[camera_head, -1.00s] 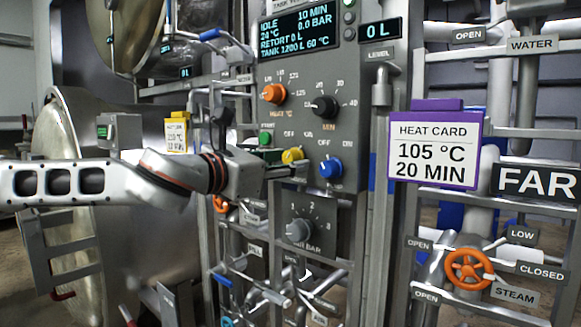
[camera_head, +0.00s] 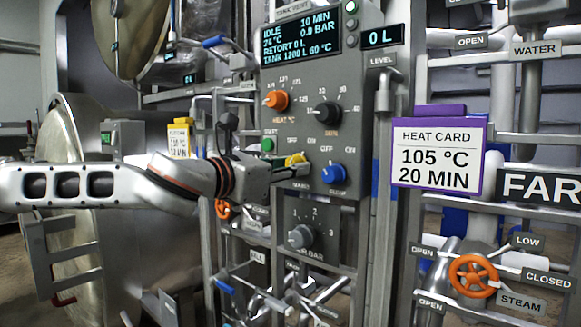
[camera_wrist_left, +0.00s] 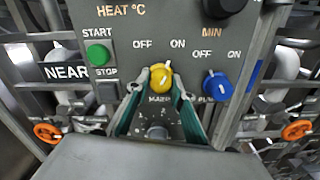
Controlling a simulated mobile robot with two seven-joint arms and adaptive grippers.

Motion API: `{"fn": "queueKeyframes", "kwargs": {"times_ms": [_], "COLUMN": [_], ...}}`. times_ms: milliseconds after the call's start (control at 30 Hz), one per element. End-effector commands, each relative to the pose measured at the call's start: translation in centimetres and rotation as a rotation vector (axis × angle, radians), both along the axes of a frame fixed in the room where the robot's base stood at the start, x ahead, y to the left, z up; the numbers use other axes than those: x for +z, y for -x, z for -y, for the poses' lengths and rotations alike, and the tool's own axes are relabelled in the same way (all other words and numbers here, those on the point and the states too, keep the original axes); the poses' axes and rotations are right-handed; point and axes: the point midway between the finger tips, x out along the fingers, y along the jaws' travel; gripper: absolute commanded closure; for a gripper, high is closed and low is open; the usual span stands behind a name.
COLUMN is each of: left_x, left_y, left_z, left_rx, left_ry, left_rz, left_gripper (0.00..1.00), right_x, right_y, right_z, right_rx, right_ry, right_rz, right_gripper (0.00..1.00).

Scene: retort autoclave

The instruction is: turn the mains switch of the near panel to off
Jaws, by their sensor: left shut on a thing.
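The near panel (camera_head: 345,110) is a grey box with a display and several knobs. Its yellow mains switch (camera_wrist_left: 161,77) sits below the OFF and ON labels in the left wrist view, its white mark near the top, leaning toward ON. In the head view the yellow switch (camera_head: 295,159) is partly hidden by my left gripper (camera_head: 298,172). My left gripper (camera_wrist_left: 160,95) is shut on the yellow switch, with a green-edged finger on each side. The lower part of the switch's label is partly covered. My right gripper is not in view.
A blue switch (camera_wrist_left: 217,85) stands close to the right of the yellow one. The green start button (camera_wrist_left: 98,54) is to its left. A grey knob (camera_head: 301,237) is below. Pipes and an orange valve wheel (camera_head: 474,276) lie right of the panel.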

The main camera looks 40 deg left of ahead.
Motion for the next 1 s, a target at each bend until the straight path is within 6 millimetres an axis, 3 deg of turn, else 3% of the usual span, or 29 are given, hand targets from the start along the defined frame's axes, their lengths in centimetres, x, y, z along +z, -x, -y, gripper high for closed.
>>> {"fn": "queueKeyframes", "kwargs": {"times_ms": [267,1000], "left_x": [0.0,-0.1], "left_y": [0.0,0.0], "left_z": [0.1,0.3], "left_rx": [0.001,0.001], "left_ry": [0.166,0.822], "left_rz": [-0.014,-0.066], "left_gripper": [0.99,0.99], "right_x": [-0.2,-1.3], "right_y": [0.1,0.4], "right_z": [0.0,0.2], "right_rx": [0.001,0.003], "right_ry": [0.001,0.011], "right_rz": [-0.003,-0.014], "right_gripper": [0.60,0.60]}}
